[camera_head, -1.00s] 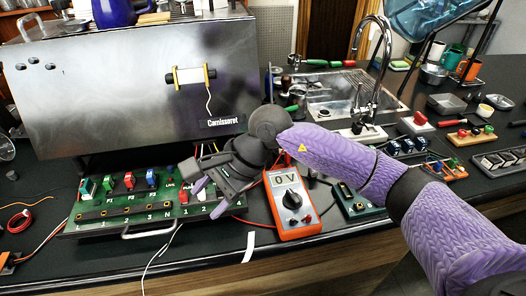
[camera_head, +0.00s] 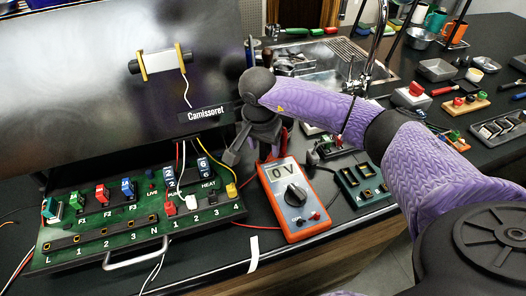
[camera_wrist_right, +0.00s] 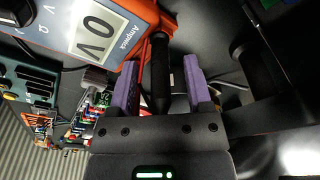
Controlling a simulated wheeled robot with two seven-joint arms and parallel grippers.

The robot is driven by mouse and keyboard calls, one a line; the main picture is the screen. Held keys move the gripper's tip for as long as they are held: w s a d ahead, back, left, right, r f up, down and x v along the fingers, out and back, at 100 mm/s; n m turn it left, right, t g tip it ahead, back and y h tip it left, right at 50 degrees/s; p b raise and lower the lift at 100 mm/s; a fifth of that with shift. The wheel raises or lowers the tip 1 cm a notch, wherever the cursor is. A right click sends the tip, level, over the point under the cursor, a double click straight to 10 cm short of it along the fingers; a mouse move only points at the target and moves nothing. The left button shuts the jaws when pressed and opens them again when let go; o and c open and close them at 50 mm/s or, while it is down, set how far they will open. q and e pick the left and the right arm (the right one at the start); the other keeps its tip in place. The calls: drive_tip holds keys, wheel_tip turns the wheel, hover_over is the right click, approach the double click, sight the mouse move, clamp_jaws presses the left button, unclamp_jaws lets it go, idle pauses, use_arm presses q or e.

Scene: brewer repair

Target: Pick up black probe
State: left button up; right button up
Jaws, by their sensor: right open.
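The black probe (camera_wrist_right: 161,75) shows in the right wrist view, beside the orange edge of the multimeter (camera_wrist_right: 100,30). My right gripper (camera_wrist_right: 162,85) is open, with one purple finger on each side of the probe and a visible gap to each. In the head view my right gripper (camera_head: 250,152) is just behind the multimeter (camera_head: 296,198), which reads 0 V; the black probe cannot be made out there. My left gripper is not in view.
The green terminal board (camera_head: 130,225) with switches and a front handle is at left, below the large steel brewer panel (camera_head: 110,85). A green socket block (camera_head: 360,186) stands right of the multimeter. Thin wires cross the black counter.

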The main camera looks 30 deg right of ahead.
clamp_jaws()
idle(0.3)
